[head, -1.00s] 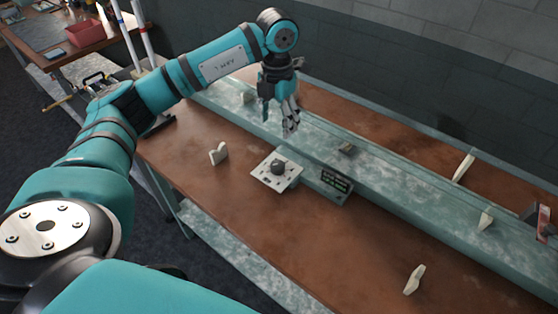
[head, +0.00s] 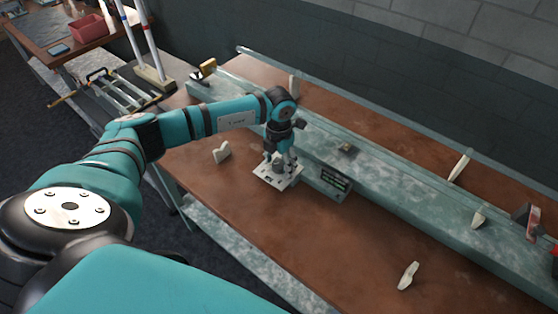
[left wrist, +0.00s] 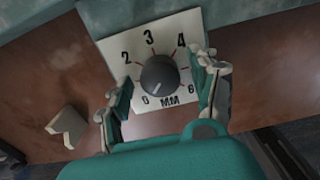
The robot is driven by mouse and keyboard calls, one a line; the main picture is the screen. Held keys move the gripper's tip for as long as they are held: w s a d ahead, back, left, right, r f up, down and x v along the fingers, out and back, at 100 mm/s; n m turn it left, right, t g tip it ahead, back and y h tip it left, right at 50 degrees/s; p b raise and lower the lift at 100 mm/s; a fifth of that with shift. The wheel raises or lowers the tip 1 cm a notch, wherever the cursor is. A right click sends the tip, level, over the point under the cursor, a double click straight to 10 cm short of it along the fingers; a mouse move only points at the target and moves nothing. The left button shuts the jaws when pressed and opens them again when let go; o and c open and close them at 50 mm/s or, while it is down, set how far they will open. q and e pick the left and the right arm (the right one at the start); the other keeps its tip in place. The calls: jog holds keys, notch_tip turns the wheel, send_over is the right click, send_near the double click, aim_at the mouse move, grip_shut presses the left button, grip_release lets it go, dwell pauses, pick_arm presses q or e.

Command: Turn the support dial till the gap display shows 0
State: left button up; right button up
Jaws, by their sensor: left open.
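The support dial is a round dark knob (left wrist: 160,76) on a pale plate (left wrist: 112,48) with numbers and "MM" in the left wrist view. A small light mark on the knob seems to face down-left, toward the 0. My left gripper (left wrist: 165,80) is open, with one finger on each side of the knob; I cannot tell if they touch it. In the head view my left gripper (head: 281,165) is down over the plate (head: 267,178) and mostly hides the knob. The gap display (head: 334,179) is a dark panel right of the plate; its reading is too small to tell.
A long grey-green rail (head: 385,185) runs along the brown bench (head: 310,238) behind the dial.

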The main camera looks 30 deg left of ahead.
pick_arm(q)
jog(key=c, duration=1.2)
